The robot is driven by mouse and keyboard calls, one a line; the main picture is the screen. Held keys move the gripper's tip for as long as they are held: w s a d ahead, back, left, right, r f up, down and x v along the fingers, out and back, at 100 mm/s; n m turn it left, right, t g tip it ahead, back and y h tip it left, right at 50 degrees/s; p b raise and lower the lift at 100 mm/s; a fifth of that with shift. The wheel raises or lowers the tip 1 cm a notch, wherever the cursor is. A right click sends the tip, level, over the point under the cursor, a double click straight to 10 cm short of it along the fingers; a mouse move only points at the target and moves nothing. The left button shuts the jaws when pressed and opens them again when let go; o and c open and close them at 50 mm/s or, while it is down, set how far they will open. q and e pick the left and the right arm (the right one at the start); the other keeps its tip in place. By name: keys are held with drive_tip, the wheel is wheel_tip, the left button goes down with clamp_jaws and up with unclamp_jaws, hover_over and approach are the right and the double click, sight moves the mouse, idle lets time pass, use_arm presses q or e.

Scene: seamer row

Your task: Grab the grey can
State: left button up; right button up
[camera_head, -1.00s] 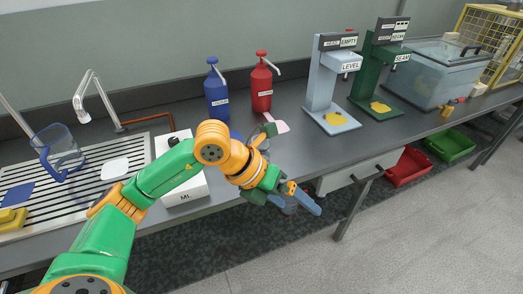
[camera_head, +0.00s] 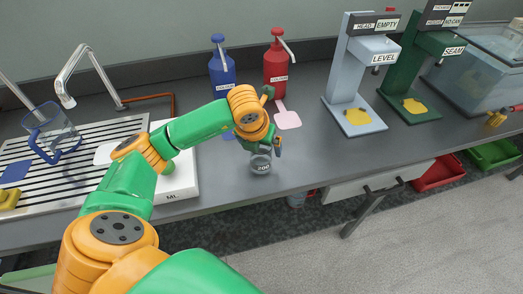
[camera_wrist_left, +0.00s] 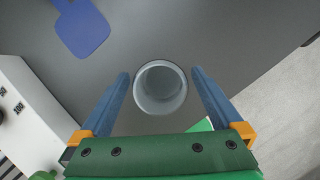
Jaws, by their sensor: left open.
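The grey can (camera_head: 261,165) stands upright on the dark counter near its front edge, with a "200" label on its side. In the left wrist view the can (camera_wrist_left: 160,88) shows from above with an open top, and it looks empty inside. My left gripper (camera_head: 264,150) is at the can and points down. Its blue fingers are open, one on each side of the can in the left wrist view (camera_wrist_left: 160,76), with gaps showing. Whether they reach down far enough around it I cannot tell. My right gripper is not in view.
A white box (camera_head: 180,184) stands left of the can. A blue pump bottle (camera_head: 222,70) and a red one (camera_head: 278,70) stand behind. A pink card (camera_head: 288,120) and a light-blue stand (camera_head: 352,80) are to the right. The counter right of the can is clear.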

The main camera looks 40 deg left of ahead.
use_arm(q)
drive_tip(key=shift+c, duration=0.6)
drive_tip(key=shift+s+r, duration=0.2)
drive_tip(key=c, duration=1.1)
drive_tip(key=shift+w, duration=0.15)
drive_tip(key=shift+c, duration=0.3)
